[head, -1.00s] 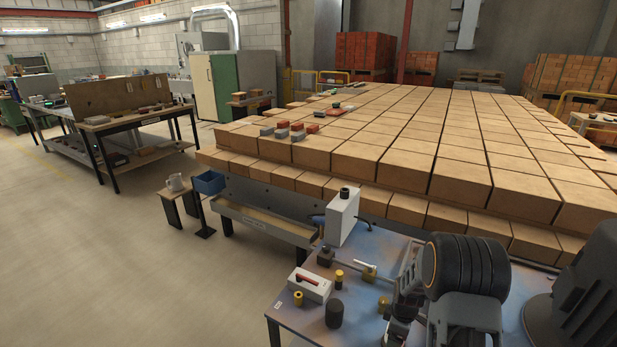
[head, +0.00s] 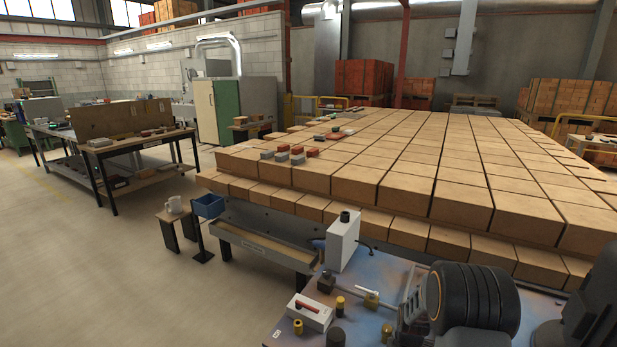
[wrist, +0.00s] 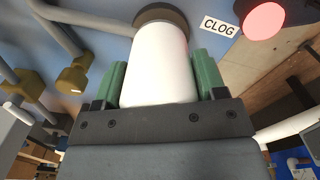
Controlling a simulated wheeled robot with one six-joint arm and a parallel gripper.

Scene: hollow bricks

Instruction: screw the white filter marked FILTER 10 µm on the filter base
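In the wrist view, a white cylinder (wrist: 158,85), which looks like the filter, sits between the two green pads of my gripper (wrist: 160,62). The pads lie against its left and right sides, so the gripper is shut on it. No marking shows on the visible side. The filter's far end meets a dark brown round piece (wrist: 170,14), which looks like the filter base. I cannot tell whether they touch or are threaded together. In the head view, my arm hides the filter and the base.
A CLOG label (wrist: 219,26) and a red round lamp (wrist: 263,19) are right of the base. Pipes with yellowish fittings (wrist: 73,78) are at left. On the bench, a white box (head: 343,241), a red-handled case (head: 309,312) and small yellow cylinders stand left of my arm.

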